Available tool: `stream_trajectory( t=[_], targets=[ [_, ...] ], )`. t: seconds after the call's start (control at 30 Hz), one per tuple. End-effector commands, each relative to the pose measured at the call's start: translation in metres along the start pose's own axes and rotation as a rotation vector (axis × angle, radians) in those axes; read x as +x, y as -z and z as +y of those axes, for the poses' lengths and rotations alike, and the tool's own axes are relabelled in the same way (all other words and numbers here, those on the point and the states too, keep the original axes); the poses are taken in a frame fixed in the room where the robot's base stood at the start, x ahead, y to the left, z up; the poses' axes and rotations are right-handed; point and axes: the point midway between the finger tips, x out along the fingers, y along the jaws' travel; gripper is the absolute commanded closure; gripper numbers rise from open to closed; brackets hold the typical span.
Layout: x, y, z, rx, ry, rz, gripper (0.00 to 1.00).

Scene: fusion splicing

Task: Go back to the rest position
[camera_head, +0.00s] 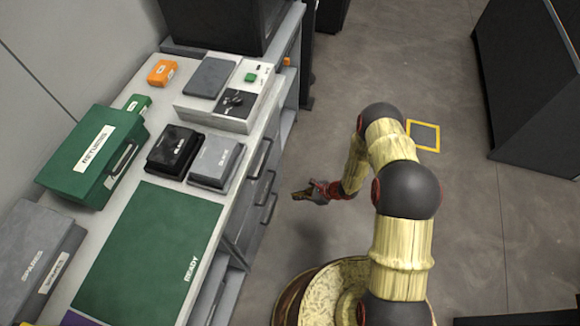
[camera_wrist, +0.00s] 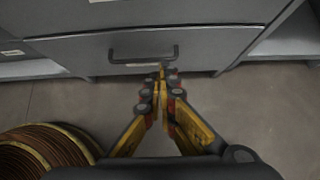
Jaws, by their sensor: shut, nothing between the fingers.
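My gripper (camera_head: 301,195) is in the head view, off the front of the workbench and over the open floor. It points left toward the bench drawers. In the wrist view my gripper (camera_wrist: 162,76) is shut, its yellow and black fingers together with nothing between them. The fingertips appear in front of a grey drawer with a dark handle (camera_wrist: 143,56); I cannot tell the exact distance. My arm rises from my base at the lower middle of the head view.
The workbench on the left holds a green case (camera_head: 92,158), a green mat (camera_head: 150,250), a black box (camera_head: 172,148), a grey box (camera_head: 216,163), a white device (camera_head: 215,113) and an orange box (camera_head: 162,72). A yellow-edged floor square (camera_head: 424,136) and dark cabinet (camera_head: 525,85) are right. Floor between is clear.

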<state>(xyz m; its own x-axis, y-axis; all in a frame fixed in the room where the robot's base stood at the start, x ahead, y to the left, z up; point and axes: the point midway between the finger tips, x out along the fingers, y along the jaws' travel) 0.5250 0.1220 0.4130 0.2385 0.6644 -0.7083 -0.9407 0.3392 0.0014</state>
Motion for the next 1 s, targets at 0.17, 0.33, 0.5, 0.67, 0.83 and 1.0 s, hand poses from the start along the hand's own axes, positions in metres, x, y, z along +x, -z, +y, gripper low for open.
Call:
stream_trajectory(
  t=[0.17, 0.33, 0.5, 0.67, 0.83, 1.0],
  targets=[
    [-0.001, 0.0, 0.0, 0.0, -0.001, 0.0, 1.0],
    [-0.001, -0.002, 0.011, -0.027, -0.037, -0.009, 1.0],
    [-0.009, -0.001, 0.07, -0.102, -0.187, -0.019, 1.0],
    [-0.044, -0.025, 0.1, -0.245, -0.322, -0.042, 1.0],
    [-0.096, -0.064, 0.11, -0.437, -0.432, -0.055, 1.0],
    [-0.159, -0.106, 0.111, -0.658, -0.52, -0.045, 1.0]
  ],
)
